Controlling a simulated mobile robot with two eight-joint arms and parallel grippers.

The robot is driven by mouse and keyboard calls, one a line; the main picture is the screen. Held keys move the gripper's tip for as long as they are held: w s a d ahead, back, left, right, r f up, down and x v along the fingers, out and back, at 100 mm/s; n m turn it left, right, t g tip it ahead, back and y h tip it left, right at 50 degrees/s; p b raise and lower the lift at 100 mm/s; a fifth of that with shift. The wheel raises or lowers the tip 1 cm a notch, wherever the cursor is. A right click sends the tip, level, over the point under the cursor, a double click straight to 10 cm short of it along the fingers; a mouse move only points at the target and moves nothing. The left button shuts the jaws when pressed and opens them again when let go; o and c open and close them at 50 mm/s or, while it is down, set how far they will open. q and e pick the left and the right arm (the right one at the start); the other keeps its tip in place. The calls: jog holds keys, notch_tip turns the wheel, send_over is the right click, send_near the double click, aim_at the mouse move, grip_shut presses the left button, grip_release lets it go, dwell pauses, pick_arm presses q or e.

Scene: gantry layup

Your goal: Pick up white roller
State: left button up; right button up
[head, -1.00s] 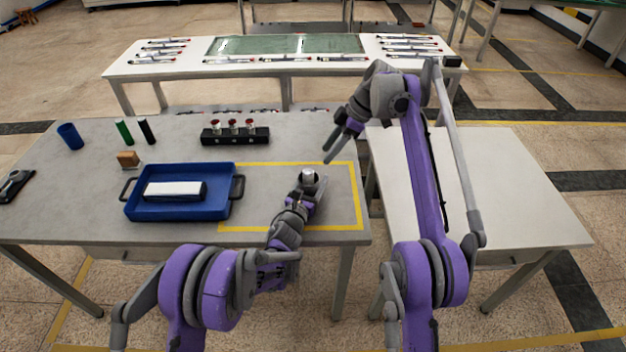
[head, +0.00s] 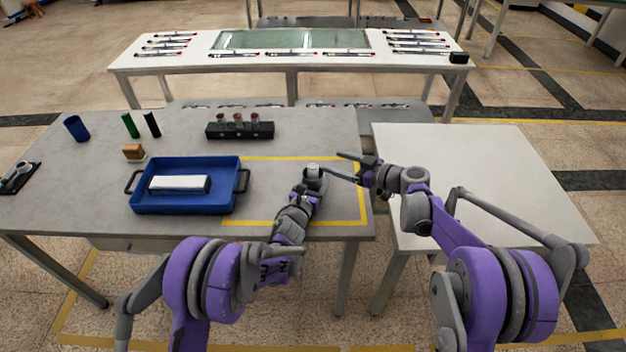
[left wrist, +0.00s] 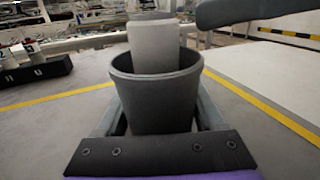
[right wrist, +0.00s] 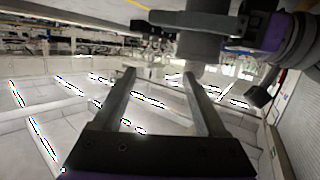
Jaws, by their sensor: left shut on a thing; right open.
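The white roller (head: 313,168) stands upright in a dark grey cup, its pale top above the rim. In the left wrist view the roller (left wrist: 154,46) and the cup (left wrist: 155,95) show large. My left gripper (head: 312,186) is shut on the cup, inside the yellow-taped area. My right gripper (head: 347,167) is open and empty, just right of the roller, with its fingers pointing left. In the right wrist view its fingers (right wrist: 160,75) are apart, and the roller (right wrist: 200,48) shows near one fingertip. I cannot tell whether they touch.
A blue tray (head: 133,205) with a white block (head: 180,184) stands left of the taped area. Behind are a black rack (head: 240,131) with several red-topped items, green (head: 130,125) and black (head: 152,124) cylinders and a blue cup (head: 76,128). The right table (head: 480,180) is clear.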

aim_at(317, 170)
jog(key=s+d+m+t, duration=0.1)
jog(key=s+m+t, duration=0.15)
jog(key=s, duration=0.65)
jog(key=shift+n+t+y, duration=0.25)
jog(key=shift+t+y, duration=0.15)
jog(key=shift+t, duration=0.05)
jog(key=x, duration=1.1)
jog(key=shift+w+a+f, duration=0.2)
jog(key=shift+a+f, duration=0.05)
jog(key=shift+f, duration=0.15)
jog(key=shift+c, duration=0.3)
grip_shut()
